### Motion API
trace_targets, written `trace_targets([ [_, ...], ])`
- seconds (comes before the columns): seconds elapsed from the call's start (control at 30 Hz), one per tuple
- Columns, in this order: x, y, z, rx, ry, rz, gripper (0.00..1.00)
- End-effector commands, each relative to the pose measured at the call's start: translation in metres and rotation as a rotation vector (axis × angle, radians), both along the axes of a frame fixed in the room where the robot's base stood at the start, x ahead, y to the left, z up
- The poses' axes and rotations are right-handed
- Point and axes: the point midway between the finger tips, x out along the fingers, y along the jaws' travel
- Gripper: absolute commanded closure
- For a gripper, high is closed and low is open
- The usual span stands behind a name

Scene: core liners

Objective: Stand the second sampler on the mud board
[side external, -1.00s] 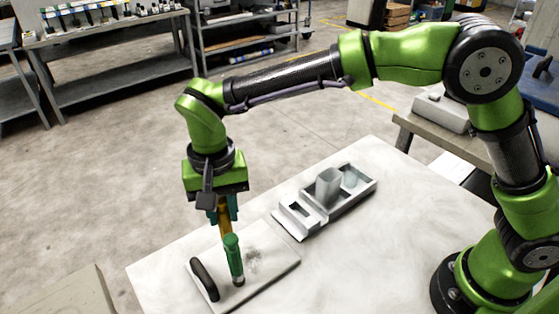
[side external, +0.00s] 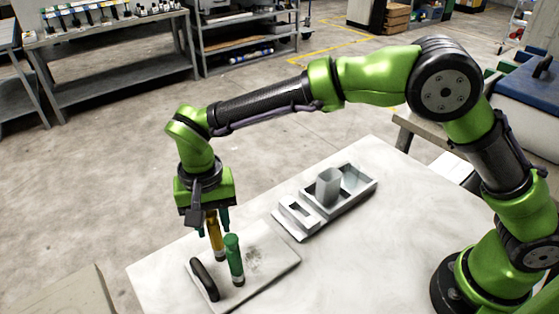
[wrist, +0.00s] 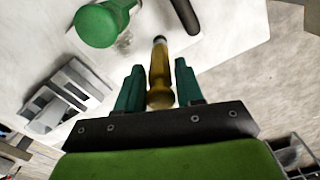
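The amber sampler (side external: 215,238) stands about upright, its dark lower end at the pale mud board (side external: 272,262); I cannot tell for sure that it touches. My gripper (side external: 213,226) is above the board, its teal fingers on either side of the amber sampler. In the wrist view the sampler (wrist: 160,75) is between the fingers (wrist: 160,68), with a narrow gap at each side, so the gripper looks open. The green sampler (side external: 234,258) stands upright on the board, to the right and nearer the camera. It also shows in the wrist view (wrist: 97,25).
A dark handle (side external: 205,280) lies at the board's left edge. A grey tray (side external: 350,196) with a translucent cup (side external: 328,187) stands behind on the white table (side external: 385,255). The table's right part is clear. The board's right part is bare but for a dark smudge.

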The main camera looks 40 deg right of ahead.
Motion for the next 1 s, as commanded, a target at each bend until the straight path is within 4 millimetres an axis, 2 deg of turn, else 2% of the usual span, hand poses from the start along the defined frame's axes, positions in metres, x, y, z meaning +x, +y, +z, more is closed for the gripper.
trace_targets([
  [0.03,0.000,0.000,0.000,0.000,0.000,0.000,0.55],
  [0.1,0.000,0.000,0.000,0.000,0.000,0.000,0.48],
  [0.37,0.000,0.000,0.001,0.000,0.000,0.000,0.48],
  [0.47,0.000,0.000,0.007,0.001,-0.001,-0.001,0.48],
  [0.57,0.001,0.001,0.023,0.003,-0.003,-0.001,0.48],
  [0.9,0.001,0.000,0.094,0.003,-0.003,0.000,0.48],
  [1.0,0.001,0.000,0.108,0.001,-0.004,0.000,0.48],
])
